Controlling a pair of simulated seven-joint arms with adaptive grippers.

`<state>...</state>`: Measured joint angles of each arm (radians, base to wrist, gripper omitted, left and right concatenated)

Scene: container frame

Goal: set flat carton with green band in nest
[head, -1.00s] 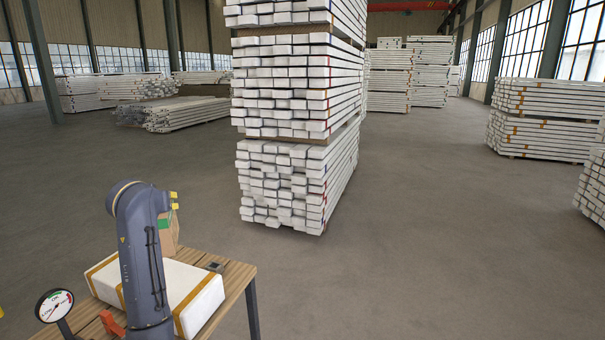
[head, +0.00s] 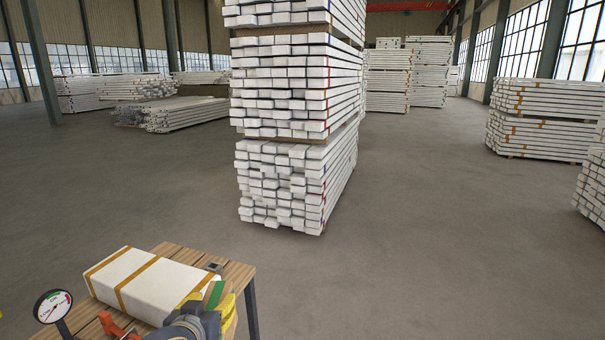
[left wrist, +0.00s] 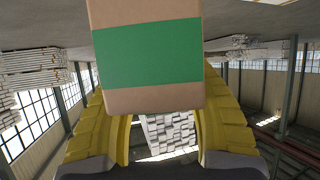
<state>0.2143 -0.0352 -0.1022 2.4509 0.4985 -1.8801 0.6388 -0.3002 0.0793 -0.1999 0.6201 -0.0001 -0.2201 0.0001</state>
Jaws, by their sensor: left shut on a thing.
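The flat carton with the green band (head: 214,293) is brown cardboard and is held up by my left gripper (head: 208,307), in front of the table's right part in the head view. In the left wrist view the carton (left wrist: 150,55) fills the top middle, its green band across it, between the two yellow fingers. The left gripper is shut on it. I cannot pick out a nest in either view; the arm, gripper and carton cover part of the table. My right gripper is not in view.
A long white block with orange-brown bands (head: 150,284) lies on the slatted wooden table (head: 238,273). A small dark item (head: 213,267) sits near the far right corner. A round gauge (head: 53,306) and an orange-red clamp-like part (head: 117,326) are at the front left.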

